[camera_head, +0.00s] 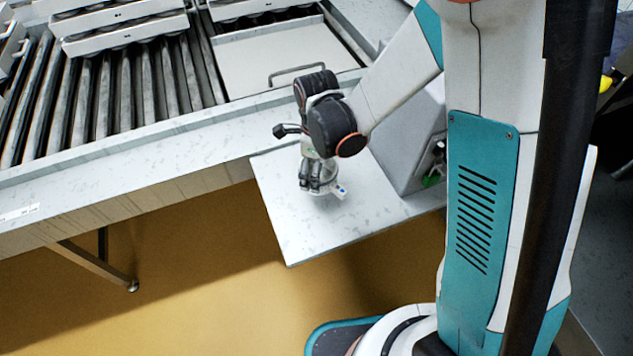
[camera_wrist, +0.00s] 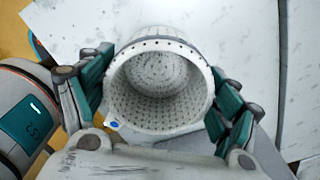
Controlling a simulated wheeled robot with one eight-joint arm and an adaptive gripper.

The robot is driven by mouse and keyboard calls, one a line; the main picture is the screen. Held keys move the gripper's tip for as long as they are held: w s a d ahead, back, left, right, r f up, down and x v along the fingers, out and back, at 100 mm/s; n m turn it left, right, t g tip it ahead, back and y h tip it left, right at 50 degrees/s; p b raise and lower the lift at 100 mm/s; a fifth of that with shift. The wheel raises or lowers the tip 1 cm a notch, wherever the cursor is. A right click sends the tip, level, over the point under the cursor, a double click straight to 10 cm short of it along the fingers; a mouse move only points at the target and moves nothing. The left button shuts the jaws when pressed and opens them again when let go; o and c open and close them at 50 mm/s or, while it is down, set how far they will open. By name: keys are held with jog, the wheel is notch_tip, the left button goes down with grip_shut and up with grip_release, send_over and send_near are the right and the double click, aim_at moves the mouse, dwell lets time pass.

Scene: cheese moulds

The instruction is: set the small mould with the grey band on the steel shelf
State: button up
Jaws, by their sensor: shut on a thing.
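The small mould (camera_wrist: 160,80) is a white perforated cup with a dark grey band near its rim. Its open mouth faces the wrist camera, and its inside looks empty. My gripper (camera_wrist: 158,100) is shut on it, with teal fingers on both sides of the wall. In the head view my gripper (camera_head: 319,178) is over the pale steel shelf (camera_head: 300,235), and the mould is mostly hidden by the fingers. A small white tab with a blue dot (camera_wrist: 113,124) shows beside the mould. I cannot tell whether the mould touches the shelf.
A roller conveyor (camera_head: 110,95) with white racks (camera_head: 120,25) stands at the back left. A pale tray with a handle (camera_head: 265,55) lies behind the shelf. A grey housing (camera_head: 412,140) rises at the shelf's right. The shelf's front and left are clear.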

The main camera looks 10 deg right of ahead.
jog(key=shift+f+b, duration=0.9)
jog(key=shift+f, duration=1.45)
jog(key=shift+f, duration=0.2)
jog(key=o, duration=1.1)
jog(key=shift+r, duration=0.1)
jog(key=shift+c, duration=0.2)
jog(key=shift+r, duration=0.1)
notch_tip(320, 180, up, 12)
jog(key=p, duration=0.5)
